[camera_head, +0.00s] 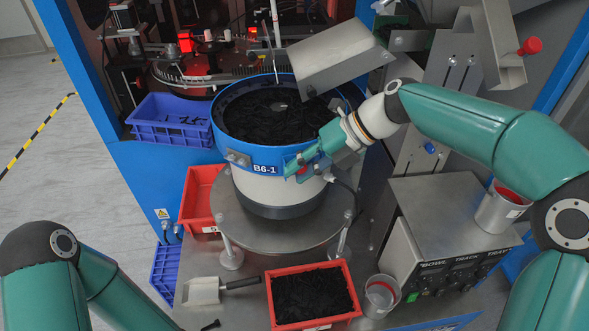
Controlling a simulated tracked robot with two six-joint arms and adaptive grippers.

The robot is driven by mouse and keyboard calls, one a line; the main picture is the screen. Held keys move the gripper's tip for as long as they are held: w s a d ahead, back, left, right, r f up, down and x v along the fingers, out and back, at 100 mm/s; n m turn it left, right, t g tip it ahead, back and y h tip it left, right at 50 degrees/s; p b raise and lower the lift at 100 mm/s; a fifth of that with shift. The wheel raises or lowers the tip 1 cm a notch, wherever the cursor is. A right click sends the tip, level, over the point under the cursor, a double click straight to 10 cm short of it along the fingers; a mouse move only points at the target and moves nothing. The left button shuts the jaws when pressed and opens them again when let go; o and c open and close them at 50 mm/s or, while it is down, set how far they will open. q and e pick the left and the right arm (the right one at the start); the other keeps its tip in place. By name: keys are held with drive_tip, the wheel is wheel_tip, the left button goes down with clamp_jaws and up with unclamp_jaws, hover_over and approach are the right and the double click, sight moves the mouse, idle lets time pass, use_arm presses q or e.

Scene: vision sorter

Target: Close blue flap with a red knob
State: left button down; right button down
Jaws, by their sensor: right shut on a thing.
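The white bowl feeder (262,188) has a blue rim band labelled B6-1 and is full of small black parts. My right gripper (298,167) reaches in from the right to the front right of this band. It is shut on a small red knob (302,172), of which only a little shows between the fingers. The blue flap is mostly hidden behind the gripper and hard to tell from the blue band, so its angle cannot be told. My left arm shows at the lower left, but its gripper is out of view.
A tilted grey hopper tray (330,57) hangs above the bowl. A red bin of black parts (310,296), a scoop (204,290) and a metal cup (381,296) stand in front. A control box (447,240) is at right. Another red knob (532,46) is at upper right.

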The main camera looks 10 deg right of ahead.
drive_tip(key=shift+w+d+r, duration=0.1)
drive_tip(key=shift+w+r, duration=0.1)
drive_tip(key=c, duration=1.3)
unclamp_jaws()
drive_tip(key=o, duration=0.3)
drive_tip(key=shift+f, duration=0.15)
drive_tip(key=v, duration=0.7)
drive_tip(key=shift+s+d, duration=0.1)
drive_tip(key=shift+d, duration=0.1)
